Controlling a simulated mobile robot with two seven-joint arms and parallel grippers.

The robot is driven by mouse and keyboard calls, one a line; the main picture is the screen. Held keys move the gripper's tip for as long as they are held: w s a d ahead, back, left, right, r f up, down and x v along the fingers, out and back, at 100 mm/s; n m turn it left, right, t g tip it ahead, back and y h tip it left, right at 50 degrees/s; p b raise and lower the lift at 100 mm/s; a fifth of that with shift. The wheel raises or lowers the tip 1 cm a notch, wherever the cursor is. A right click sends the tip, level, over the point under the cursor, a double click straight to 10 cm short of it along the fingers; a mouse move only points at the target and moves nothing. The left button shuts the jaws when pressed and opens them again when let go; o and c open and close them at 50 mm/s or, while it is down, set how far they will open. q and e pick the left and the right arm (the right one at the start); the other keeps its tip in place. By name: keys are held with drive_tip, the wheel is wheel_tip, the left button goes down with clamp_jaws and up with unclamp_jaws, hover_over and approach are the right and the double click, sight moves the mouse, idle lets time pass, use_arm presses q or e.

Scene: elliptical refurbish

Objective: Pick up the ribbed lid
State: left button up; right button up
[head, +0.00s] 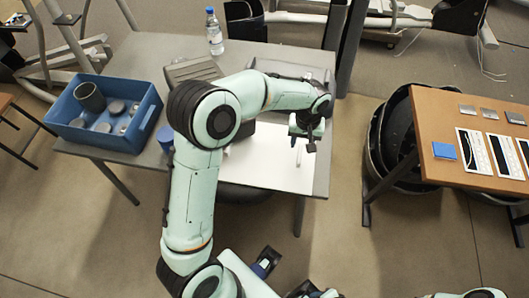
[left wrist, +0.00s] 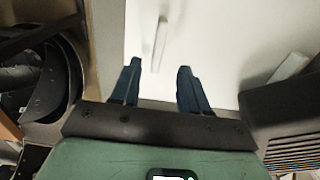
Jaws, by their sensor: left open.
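My left gripper (head: 306,138) hangs over the white area at the right part of the grey table. Its two dark blue fingers (left wrist: 157,85) are apart with nothing between them in the left wrist view. A thin pale bar (left wrist: 160,45) lies on the white surface just ahead of the fingertips. A dark piece with ribs (left wrist: 290,150) is at the lower right of the left wrist view. A grey slatted piece (head: 193,70) lies at the table's back in the head view. I cannot tell which of these is the ribbed lid. My right gripper is not clearly made out.
A blue bin (head: 72,138) at the table's left holds a dark cup (head: 90,96) and several grey round pieces. A water bottle (head: 214,32) stands at the back edge. A brown table (head: 425,130) with cards and a blue square is on the right, across a floor gap.

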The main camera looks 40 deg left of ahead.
sight(300, 153)
use_arm(q)
drive_tip(key=shift+f, duration=0.85)
wheel_tip(300, 153, down, 5)
drive_tip(key=shift+d+f, duration=0.1)
drive_tip(key=shift+f, duration=0.05)
clamp_jaws()
